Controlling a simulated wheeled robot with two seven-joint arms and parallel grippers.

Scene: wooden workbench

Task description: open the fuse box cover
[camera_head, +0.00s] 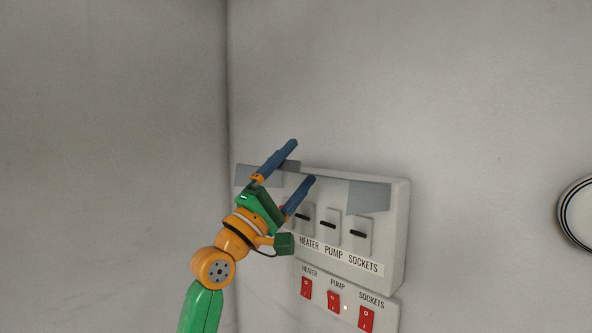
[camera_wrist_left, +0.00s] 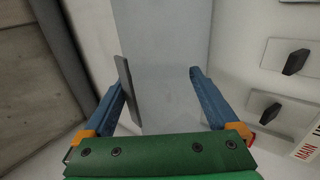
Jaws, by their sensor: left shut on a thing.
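The fuse box (camera_head: 398,235) is a pale box on the wall. Its cover shows as a grey panel (camera_head: 368,198) along the upper part of the box. My left gripper (camera_head: 303,161) reaches in from the lower left, its two blue fingers at the top edge of the box. It is shut on the cover, with the jaws some way apart. In the left wrist view the grey panel (camera_wrist_left: 165,50) lies between the fingers, and a dark plate (camera_wrist_left: 129,90) stands along the left finger. The exact contact is hard to make out. My right gripper is not in view.
Black-levered fuse switches (camera_head: 328,227) marked heater, pump and sockets sit on the box front. Red rocker switches (camera_head: 334,301) are below. A round white object (camera_head: 580,212) is on the wall at right. The wall above is clear.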

